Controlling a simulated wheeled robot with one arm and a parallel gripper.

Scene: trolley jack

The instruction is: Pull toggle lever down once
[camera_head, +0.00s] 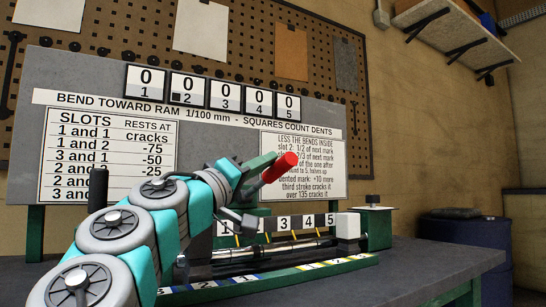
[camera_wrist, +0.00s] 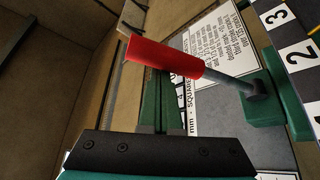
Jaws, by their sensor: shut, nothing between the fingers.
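The toggle lever has a red cylindrical grip (camera_head: 280,167) on a grey rod. The grip also shows large in the wrist view (camera_wrist: 165,56), where the rod (camera_wrist: 228,80) runs right to a pivot on a green block (camera_wrist: 285,95). The lever slants up in the head view. My gripper (camera_wrist: 160,131) shows at the bottom of the wrist view, shut and empty. The red grip lies ahead of it. I cannot tell whether they touch.
A grey board carries counters (camera_head: 211,92) reading zero, a slots sheet (camera_head: 120,153) and a bends sheet (camera_head: 303,165). A blue drum (camera_head: 465,240) stands at right.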

